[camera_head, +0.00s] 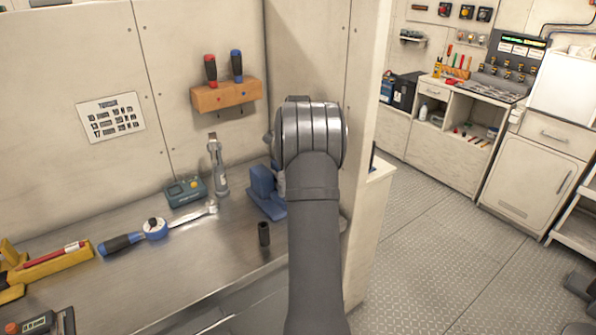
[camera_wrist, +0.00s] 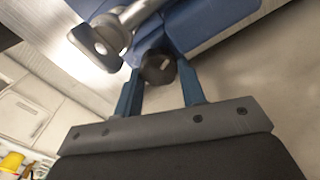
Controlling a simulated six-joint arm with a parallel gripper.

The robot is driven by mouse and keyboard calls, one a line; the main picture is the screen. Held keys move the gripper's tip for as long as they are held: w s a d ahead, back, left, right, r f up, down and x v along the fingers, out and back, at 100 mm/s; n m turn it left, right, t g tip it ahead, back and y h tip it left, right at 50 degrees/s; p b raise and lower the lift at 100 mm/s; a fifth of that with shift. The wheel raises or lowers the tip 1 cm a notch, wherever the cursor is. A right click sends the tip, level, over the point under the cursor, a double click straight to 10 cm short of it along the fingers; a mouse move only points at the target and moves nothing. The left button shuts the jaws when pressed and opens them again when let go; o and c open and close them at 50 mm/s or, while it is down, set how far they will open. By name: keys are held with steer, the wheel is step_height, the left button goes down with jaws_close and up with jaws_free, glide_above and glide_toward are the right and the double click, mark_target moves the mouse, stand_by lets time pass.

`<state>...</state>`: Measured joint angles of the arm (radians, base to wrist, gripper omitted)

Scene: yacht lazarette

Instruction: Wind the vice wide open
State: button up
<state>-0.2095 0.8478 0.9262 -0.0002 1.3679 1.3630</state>
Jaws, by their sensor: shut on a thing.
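The blue vice (camera_head: 263,190) stands on the metal bench, partly hidden behind my arm in the head view. In the wrist view its blue body (camera_wrist: 205,22) fills the top, just beyond my fingers. My gripper (camera_wrist: 160,75) has its two blue fingers on either side of a dark round knob (camera_wrist: 157,69) at the vice and is shut on it. A grey metal bar with a flattened end (camera_wrist: 100,38) lies close beside the left finger. My gripper is hidden by my arm in the head view. The vice's jaw gap cannot be seen.
On the bench are a dark cylinder (camera_head: 264,234), a green box (camera_head: 186,192), a grey upright tool (camera_head: 217,168) and a blue-handled tool (camera_head: 122,243). A wooden rack (camera_head: 226,95) with two screwdrivers is on the wall. A partition (camera_head: 365,130) stands close right of my arm.

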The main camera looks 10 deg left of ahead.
steer(key=shift+w+n, duration=0.1)
steer(key=shift+n, duration=1.8)
steer(key=shift+r, duration=0.1)
steer(key=o, duration=1)
